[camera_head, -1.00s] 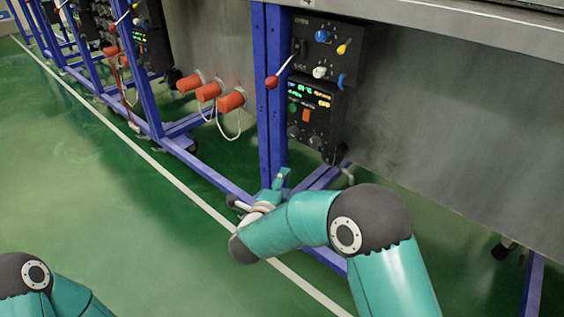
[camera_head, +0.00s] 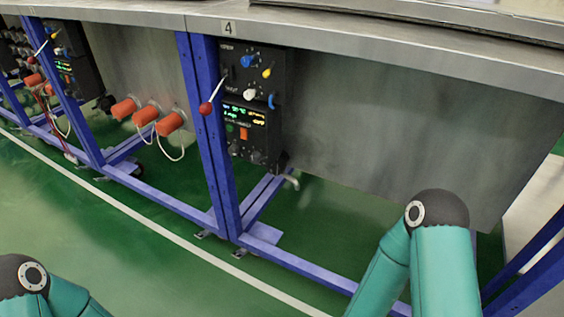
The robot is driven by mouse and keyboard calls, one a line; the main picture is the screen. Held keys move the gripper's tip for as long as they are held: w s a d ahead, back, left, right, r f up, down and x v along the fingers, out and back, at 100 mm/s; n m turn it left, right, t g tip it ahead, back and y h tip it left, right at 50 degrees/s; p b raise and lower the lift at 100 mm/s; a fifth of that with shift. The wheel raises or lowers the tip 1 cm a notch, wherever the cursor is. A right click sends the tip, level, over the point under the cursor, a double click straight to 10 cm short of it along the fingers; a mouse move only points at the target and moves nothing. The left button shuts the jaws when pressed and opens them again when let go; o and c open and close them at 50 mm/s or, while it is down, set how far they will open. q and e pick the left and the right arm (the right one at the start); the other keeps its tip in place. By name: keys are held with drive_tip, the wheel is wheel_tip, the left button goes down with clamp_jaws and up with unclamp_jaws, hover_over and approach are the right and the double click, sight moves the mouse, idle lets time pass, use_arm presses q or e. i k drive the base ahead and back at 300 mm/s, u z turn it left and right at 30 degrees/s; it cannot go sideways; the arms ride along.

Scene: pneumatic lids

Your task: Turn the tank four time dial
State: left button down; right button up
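The tank four control panel (camera_head: 251,75) is a black unit on a blue frame, below the "4" label (camera_head: 228,28). Its lower part has a lit display (camera_head: 244,115), an orange switch (camera_head: 243,133) and dark dials (camera_head: 257,157) at the bottom. I cannot read which dial is the time dial. The upper part has blue, yellow and white knobs and a red-ended lever (camera_head: 206,108). Only links of my two arms show, at the lower left and lower right. Both grippers are outside the picture, and nothing of mine touches the panel.
Orange cylindrical fittings (camera_head: 170,123) with pale hoses stick out left of the panel. Blue frame legs (camera_head: 206,130) stand just left of it. The steel tank wall (camera_head: 390,125) runs to the right. Green floor in front is open, crossed by a white line.

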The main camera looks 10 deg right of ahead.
sight(256, 157)
drive_tip(key=u, duration=1.15)
drive_tip(key=i, duration=0.1)
drive_tip(key=z, duration=2)
drive_tip(key=k, duration=1)
drive_tip(key=u, duration=1.2)
drive_tip(key=i, duration=1)
drive_tip(key=z, duration=0.05)
